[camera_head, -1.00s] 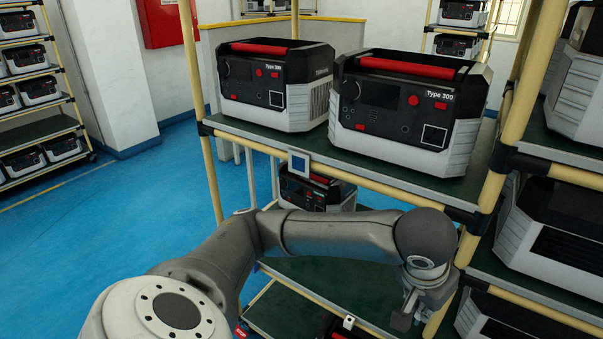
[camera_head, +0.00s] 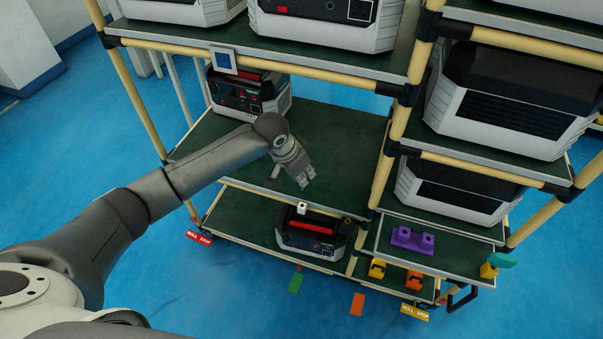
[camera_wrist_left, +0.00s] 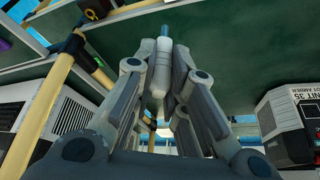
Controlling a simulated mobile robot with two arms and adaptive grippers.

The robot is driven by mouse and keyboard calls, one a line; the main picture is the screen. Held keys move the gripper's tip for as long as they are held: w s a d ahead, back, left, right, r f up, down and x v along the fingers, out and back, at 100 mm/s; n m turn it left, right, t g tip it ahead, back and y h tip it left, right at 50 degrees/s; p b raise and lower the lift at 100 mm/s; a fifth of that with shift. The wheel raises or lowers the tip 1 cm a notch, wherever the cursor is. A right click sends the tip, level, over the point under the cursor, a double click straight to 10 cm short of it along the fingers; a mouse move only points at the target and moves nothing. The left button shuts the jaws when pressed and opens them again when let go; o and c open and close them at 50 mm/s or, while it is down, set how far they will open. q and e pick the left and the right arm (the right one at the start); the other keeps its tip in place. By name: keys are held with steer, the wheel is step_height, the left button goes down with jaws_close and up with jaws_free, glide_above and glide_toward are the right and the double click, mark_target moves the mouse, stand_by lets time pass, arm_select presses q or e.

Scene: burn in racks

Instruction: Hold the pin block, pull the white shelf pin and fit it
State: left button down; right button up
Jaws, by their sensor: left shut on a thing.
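My left gripper (camera_head: 304,180) is at the front of the rack, in front of the middle green shelf. In the left wrist view its fingers (camera_wrist_left: 161,95) are closed around a pale, pin-like cylinder (camera_wrist_left: 160,72) with a blue tip. A purple block (camera_head: 412,240) with two raised parts sits on a small green tray at the right, apart from the gripper. No right gripper shows.
The middle shelf (camera_head: 335,140) is mostly clear, with a power unit (camera_head: 247,92) at its left end. Another unit (camera_head: 310,235) stands on the bottom shelf. Yellow (camera_head: 377,269) and orange (camera_head: 413,280) pieces sit low at the right. A yellow post (camera_head: 392,150) stands right of the gripper.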

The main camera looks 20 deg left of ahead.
arm_select(q)
steer(key=shift+w+a+f, duration=0.1)
steer(key=shift+w+f, duration=0.1)
steer(key=shift+f, duration=0.5)
steer(key=shift+r, duration=0.1)
steer(key=shift+p, duration=0.5)
steer(key=shift+f, duration=0.2)
step_height(320, 180, down, 6)
steer(key=b, duration=0.2)
steer(key=shift+r+b, duration=0.25)
steer(key=shift+b, duration=0.1)
